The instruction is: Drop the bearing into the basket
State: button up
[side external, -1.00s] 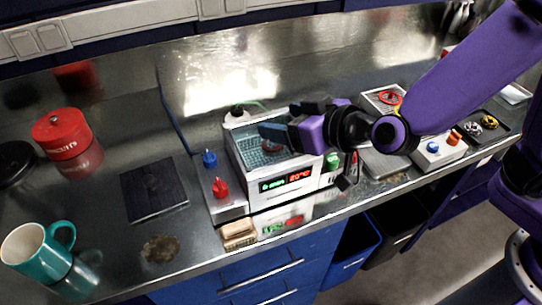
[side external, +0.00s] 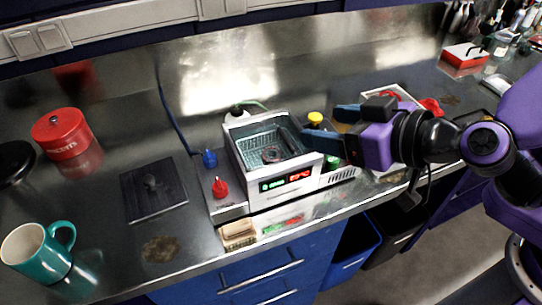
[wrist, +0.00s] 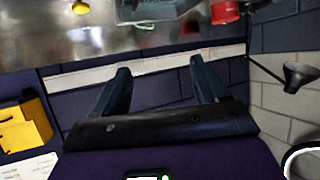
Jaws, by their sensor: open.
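The wire basket (side external: 253,147) sits inside the white cleaner (side external: 240,167), which has a red and green display. A dark ring, which looks like the bearing (side external: 271,155), lies on the basket floor. My gripper (side external: 322,127) is to the right of the cleaner and higher than its rim, with its fingers apart and nothing between them. In the wrist view my gripper (wrist: 162,75) also shows two spread, empty fingers.
A dark square plate (side external: 150,205), a teal mug (side external: 40,258) and a red canister (side external: 62,135) are farther left. A yellow cap (side external: 315,118) is just behind my fingers.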

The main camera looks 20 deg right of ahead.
jog(key=v, duration=0.7)
dwell(0.5)
jog(key=s+a+n+g+y, duration=0.3)
jog(key=a+n+g+y, duration=0.15)
jog(key=y, duration=0.25)
jog(key=s+d+f+n+g+h, duration=0.1)
jog(key=s+d+f+n+g, duration=0.25)
jog(key=d+g, duration=0.2)
jog(key=s+d+f+h, duration=0.1)
jog(key=d+f+h, duration=0.2)
jog(key=d, duration=0.8)
jog(key=s+d+f+g+h, duration=0.1)
jog(key=d+f+h, duration=0.3)
jog(key=d+h, duration=0.3)
jog(key=d, duration=0.3)
jog(key=shift+d+g, duration=0.3)
jog(key=shift+d, duration=0.05)
